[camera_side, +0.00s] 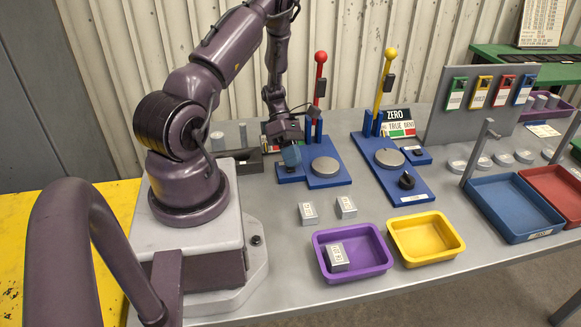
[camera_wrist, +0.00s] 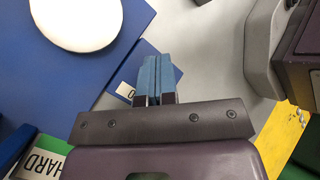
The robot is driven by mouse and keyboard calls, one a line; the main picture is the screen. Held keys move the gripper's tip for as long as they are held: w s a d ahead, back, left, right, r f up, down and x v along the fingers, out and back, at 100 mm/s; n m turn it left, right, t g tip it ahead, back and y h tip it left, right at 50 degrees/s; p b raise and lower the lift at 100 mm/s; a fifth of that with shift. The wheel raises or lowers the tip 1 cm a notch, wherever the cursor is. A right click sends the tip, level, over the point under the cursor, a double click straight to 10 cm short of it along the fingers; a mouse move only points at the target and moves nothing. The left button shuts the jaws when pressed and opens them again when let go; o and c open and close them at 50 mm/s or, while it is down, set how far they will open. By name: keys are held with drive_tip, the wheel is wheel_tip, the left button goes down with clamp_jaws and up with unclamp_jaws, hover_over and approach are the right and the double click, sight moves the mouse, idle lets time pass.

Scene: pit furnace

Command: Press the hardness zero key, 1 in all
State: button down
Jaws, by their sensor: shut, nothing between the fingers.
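The hardness tester is the blue stand (camera_side: 330,180) with a red-balled lever and a grey round plate; its blue base (camera_wrist: 60,90) fills the left of the wrist view, beside a "HARD" label (camera_wrist: 45,160). A small blue pad (camera_side: 291,178) juts from its left side. A white label marked 0 (camera_wrist: 126,91) shows on this pad in the wrist view. My gripper (camera_side: 291,157) is shut and empty, pointing down over the pad; its blue fingers (camera_wrist: 158,68) show beside the label. The zero key is hidden behind the fingers, so I cannot tell whether they touch it.
A second blue stand (camera_side: 400,188) with a yellow-balled lever (camera_side: 388,62) stands to the right, with a display reading ZERO (camera_side: 396,115) behind. Purple (camera_side: 380,268) and yellow (camera_side: 455,248) trays and loose grey blocks (camera_side: 308,215) lie in front.

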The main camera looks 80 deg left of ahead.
drive_tip(key=shift+r, duration=0.8)
drive_tip(key=shift+r, duration=2.5)
